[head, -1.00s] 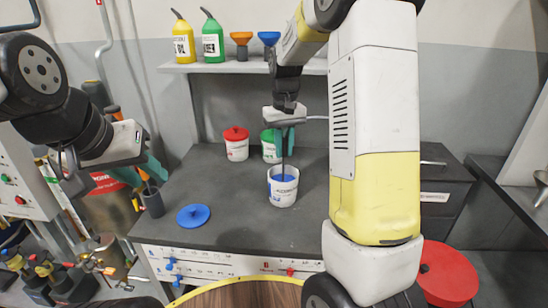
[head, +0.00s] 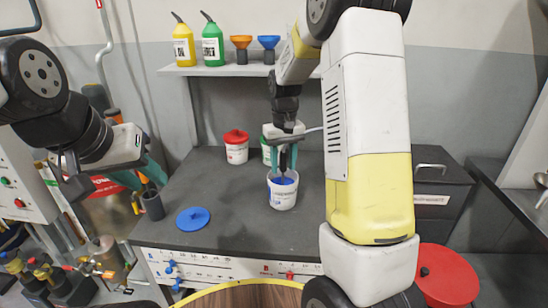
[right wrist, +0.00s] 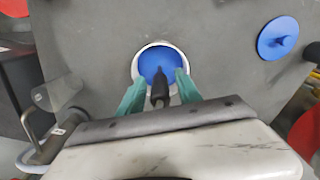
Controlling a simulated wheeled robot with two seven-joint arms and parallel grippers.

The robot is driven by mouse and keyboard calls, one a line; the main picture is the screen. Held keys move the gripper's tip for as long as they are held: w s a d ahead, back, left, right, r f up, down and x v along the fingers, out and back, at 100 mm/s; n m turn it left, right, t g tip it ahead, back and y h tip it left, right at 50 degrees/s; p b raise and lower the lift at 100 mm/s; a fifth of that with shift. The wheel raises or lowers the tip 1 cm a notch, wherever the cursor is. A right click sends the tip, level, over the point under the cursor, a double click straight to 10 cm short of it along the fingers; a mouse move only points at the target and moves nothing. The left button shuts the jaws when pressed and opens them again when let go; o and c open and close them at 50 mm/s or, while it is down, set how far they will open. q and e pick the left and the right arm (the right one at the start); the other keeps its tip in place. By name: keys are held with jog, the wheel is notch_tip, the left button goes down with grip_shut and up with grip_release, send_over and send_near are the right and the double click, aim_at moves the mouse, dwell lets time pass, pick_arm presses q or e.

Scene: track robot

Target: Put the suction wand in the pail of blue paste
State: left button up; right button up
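The pail of blue paste (head: 283,197) is a white tub on the grey bench; from above its blue paste (right wrist: 160,62) shows in the right wrist view. The suction wand (right wrist: 160,92) is dark and slim, and stands about upright with its lower end in the pail. My right gripper (head: 286,167) is just above the pail, its teal fingers spread on either side of the wand with gaps. How deep the wand's tip sits is hidden.
A blue lid (head: 193,218) lies left of the pail. A red-lidded tub (head: 236,148) and a partly hidden green-lidded tub (head: 267,152) stand behind. A shelf (head: 222,71) above holds bottles and funnels.

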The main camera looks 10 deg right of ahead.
notch_tip(320, 180, up, 12)
jog(key=shift+r, duration=0.1)
jog(key=s+a+r+t+y, duration=0.1)
jog(key=s+t, duration=0.2)
jog(key=s, duration=0.9)
jog(key=s+a+r+m+t+y, duration=0.1)
jog(key=s+r+t, duration=0.1)
jog(key=s, duration=1)
jog(key=shift+r+t, duration=0.3)
jog(key=shift+t, duration=0.3)
jog(key=shift+s, duration=0.1)
